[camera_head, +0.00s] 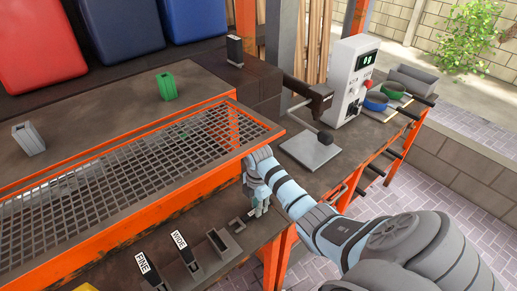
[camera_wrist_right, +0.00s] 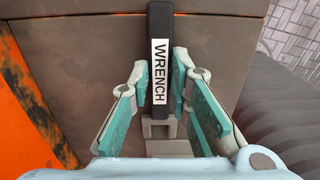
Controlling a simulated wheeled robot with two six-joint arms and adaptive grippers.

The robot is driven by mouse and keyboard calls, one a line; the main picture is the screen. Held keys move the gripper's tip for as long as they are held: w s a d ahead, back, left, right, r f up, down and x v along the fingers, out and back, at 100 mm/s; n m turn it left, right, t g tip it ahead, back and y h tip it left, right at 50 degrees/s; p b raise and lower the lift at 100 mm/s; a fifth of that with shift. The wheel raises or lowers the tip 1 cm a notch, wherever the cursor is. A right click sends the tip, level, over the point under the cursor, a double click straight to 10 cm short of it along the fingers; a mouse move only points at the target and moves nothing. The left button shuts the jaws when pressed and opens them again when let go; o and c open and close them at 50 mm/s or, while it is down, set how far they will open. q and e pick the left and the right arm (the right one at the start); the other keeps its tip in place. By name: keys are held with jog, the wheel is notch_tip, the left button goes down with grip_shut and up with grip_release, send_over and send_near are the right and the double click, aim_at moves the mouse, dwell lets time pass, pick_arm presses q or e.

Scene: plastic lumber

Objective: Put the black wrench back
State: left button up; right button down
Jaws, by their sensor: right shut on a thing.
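The black wrench (camera_wrist_right: 160,20) shows in the right wrist view as a dark bar with a white "WRENCH" label. My right gripper (camera_wrist_right: 161,80) is shut on it, with a teal-padded finger on each side. A grey bracket (camera_wrist_right: 160,128) sits at the wrench's near end; I cannot tell whether they touch. In the head view my right gripper (camera_head: 262,207) is low over the lower shelf, beside the orange frame, and the wrench is hard to make out there. My left gripper is not in view.
The lower shelf (camera_head: 190,222) holds pieces labelled "FINE" (camera_head: 149,268) and "WIDE" (camera_head: 184,252), plus a grey holder (camera_head: 225,243). An orange-framed mesh screen (camera_head: 120,175) overhangs it. A white machine (camera_head: 350,80) and a metal plate (camera_head: 310,150) stand behind my right arm.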

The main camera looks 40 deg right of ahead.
jog(key=c, duration=1.8)
grip_release()
jog(key=o, duration=0.3)
notch_tip(320, 180, up, 8)
jog(key=shift+f+p, duration=0.2)
jog(key=shift+p, duration=0.4)
